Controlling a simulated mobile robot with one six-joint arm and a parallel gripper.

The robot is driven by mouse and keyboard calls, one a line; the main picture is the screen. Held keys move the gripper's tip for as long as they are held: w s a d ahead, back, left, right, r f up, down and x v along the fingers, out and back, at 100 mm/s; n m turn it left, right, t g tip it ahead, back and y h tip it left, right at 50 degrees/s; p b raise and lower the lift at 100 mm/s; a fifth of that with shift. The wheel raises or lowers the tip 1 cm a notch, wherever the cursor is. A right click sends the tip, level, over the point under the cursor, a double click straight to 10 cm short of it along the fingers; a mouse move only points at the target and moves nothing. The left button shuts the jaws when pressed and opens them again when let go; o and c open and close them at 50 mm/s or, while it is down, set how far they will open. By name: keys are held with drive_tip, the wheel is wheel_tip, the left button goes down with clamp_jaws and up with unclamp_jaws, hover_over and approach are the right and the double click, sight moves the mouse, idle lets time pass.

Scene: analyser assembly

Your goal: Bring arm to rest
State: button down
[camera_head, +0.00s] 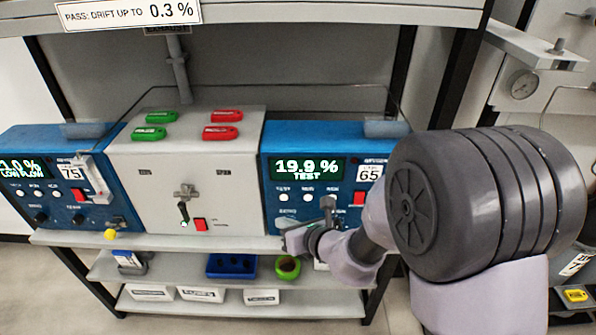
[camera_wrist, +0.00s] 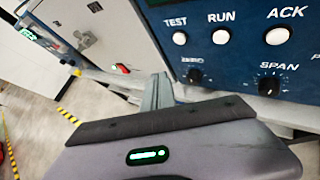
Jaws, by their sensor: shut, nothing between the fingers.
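My arm reaches in from the right of the head view to the front of the right blue analyser (camera_head: 268,165), whose display reads 19.9 % TEST. My gripper (camera_head: 327,207) is small there, close to the analyser's lower panel. The TEST, RUN and ACK buttons and the ZERO and SPAN knobs show above and right of the fingers. I cannot tell whether the fingertips touch the panel.
A grey cabinet (camera_head: 150,185) with green and red tags stands left of the analyser. Another blue analyser (camera_head: 20,180), labelled 75, stands at the far left. The lower shelf (camera_head: 100,268) holds a blue tray (camera_head: 231,266) and a green ring-shaped object (camera_head: 288,267). Floor at left is open.

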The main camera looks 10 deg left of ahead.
drive_tip(key=s+d+r+n+g+y, duration=0.2)
drive_tip(key=s+d+r+n+g, duration=0.15)
drive_tip(key=s+r+n, duration=0.8)
drive_tip(key=s+d+r+n+h, duration=0.1)
drive_tip(key=s+d+n+h, duration=0.2)
drive_tip(key=d, duration=0.4)
drive_tip(key=s+d+r+n+t+h, duration=0.1)
drive_tip(key=s+d+n+h, duration=0.2)
drive_tip(key=d, duration=0.5)
drive_tip(key=s+d+r+n+h, duration=0.1)
drive_tip(key=s+d+n+h, duration=0.2)
drive_tip(key=s+d+n, duration=0.2)
drive_tip(key=shift+s+d+r+n+h, duration=0.15)
drive_tip(key=shift+d+r+n+h, duration=0.15)
drive_tip(key=shift+d+n, duration=0.7)
drive_tip(key=shift+d+m+t, duration=0.15)
drive_tip(key=shift+m+t, duration=0.1)
